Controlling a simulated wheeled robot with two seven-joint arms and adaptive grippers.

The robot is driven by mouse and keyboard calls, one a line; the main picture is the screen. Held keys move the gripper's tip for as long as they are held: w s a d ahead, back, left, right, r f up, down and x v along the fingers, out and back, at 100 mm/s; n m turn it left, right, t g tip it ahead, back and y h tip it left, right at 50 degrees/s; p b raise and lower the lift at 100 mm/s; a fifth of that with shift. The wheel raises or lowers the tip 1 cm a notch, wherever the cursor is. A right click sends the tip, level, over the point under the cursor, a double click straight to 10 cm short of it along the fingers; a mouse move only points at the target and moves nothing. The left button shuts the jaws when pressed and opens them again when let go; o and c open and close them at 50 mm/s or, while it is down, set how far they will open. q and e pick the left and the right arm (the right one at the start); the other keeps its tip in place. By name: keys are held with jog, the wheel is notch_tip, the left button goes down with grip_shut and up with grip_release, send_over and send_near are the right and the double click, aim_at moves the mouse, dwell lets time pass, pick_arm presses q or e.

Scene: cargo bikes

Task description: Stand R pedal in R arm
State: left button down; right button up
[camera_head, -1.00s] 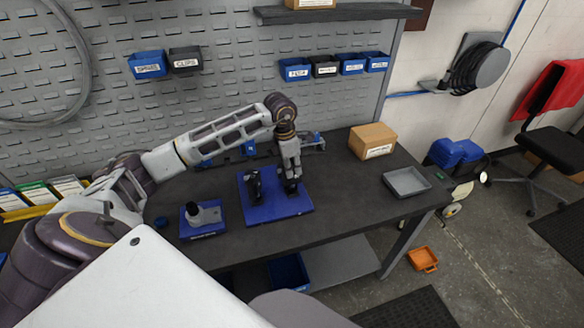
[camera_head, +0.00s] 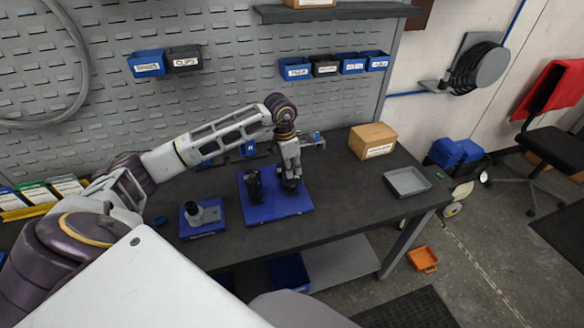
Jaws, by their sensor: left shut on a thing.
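My left gripper (camera_head: 291,182) points down over the right half of a blue board (camera_head: 266,211) on the dark workbench. It is shut on a small dark part, which I take to be the R pedal; the fingers and low detail hide most of it. A black upright part (camera_head: 254,184) stands on the left half of the same board, beside the gripper. I cannot tell which parts are the R arm or whether the held part touches it. My right gripper is not in view.
A blue block with a grey and black fitting (camera_head: 203,217) sits left of the board. A grey tray (camera_head: 407,181) and a cardboard box (camera_head: 372,141) stand to the right. The bench (camera_head: 340,200) between board and tray is clear. Blue bins hang on the wall behind.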

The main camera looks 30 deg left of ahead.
pick_arm(q)
jog(key=shift+f, duration=0.3)
dwell(0.7)
jog(key=c, duration=1.3)
grip_release()
jog(key=shift+o, duration=0.2)
notch_tip(320, 180, up, 12)
jog(key=s+a, duration=0.1)
jog(key=shift+s, duration=0.2)
jog(key=shift+f, duration=0.15)
